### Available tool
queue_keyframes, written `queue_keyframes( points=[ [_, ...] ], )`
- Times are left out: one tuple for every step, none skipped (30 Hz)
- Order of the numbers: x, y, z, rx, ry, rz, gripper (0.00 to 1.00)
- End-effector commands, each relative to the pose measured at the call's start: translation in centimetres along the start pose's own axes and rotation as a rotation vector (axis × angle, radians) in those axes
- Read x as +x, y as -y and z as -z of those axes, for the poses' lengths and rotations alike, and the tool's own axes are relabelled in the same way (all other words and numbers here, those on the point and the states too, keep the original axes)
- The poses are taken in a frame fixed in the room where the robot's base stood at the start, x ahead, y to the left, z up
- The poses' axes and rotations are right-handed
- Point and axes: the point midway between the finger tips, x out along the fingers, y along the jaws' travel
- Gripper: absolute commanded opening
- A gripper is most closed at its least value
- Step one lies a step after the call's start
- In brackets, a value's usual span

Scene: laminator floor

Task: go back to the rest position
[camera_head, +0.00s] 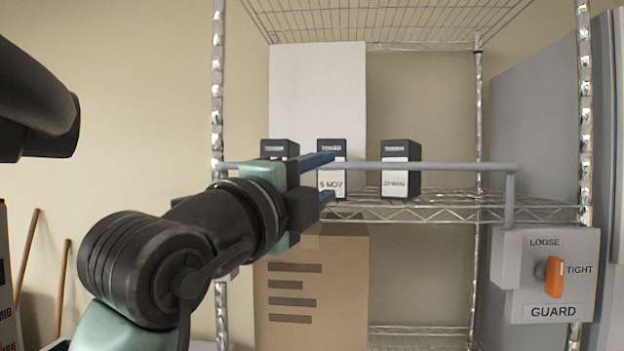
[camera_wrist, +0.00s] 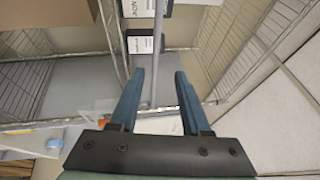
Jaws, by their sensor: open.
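My gripper (camera_head: 328,178) is open, with one blue finger above the other, and reaches toward the wire shelf in front of the middle black box. Its two fingers also show in the wrist view (camera_wrist: 158,80), apart, with no object clamped between them. A grey guard bar (camera_head: 440,166) runs level across the front of the shelf boxes. In the wrist view the bar (camera_wrist: 157,50) lines up with the gap between the fingers; I cannot tell how deep it lies there. My arm comes in from the lower left of the head view.
Black boxes with white labels stand on the shelf (camera_head: 450,208): left (camera_head: 280,148), middle (camera_head: 331,183) and right (camera_head: 401,170). A cardboard carton (camera_head: 312,290) is below.

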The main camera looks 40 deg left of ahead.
Motion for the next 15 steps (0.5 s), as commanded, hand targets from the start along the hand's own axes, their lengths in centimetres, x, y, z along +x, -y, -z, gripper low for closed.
queue_keyframes(
  points=[
    [0.02,0.00,0.03,0.000,0.000,0.000,0.47],
    [0.02,0.00,0.02,0.000,0.000,0.000,0.47],
    [0.01,-0.01,0.01,0.000,0.000,-0.001,0.47],
    [0.01,-0.01,0.01,0.000,0.000,-0.001,0.47],
    [0.01,-0.01,0.01,0.000,0.000,-0.001,0.47],
    [0.01,-0.01,0.00,0.000,0.000,-0.001,0.47],
    [0.00,-0.01,-0.01,0.000,0.000,-0.001,0.47],
    [0.00,-0.01,-0.01,0.000,0.000,-0.001,0.47],
    [0.00,-0.01,-0.01,0.000,0.000,-0.001,0.47],
    [0.00,-0.01,-0.02,0.000,0.000,-0.001,0.47],
    [0.00,-0.01,-0.02,0.000,0.000,-0.001,0.47],
    [-0.01,-0.01,-0.02,0.000,0.000,-0.001,0.47],
    [0.00,-0.02,0.05,-0.002,-0.001,0.000,0.47],
    [0.04,-0.02,0.33,-0.011,-0.004,0.005,0.47],
    [0.10,-0.01,0.93,-0.034,-0.011,0.016,0.47]
  ],
)
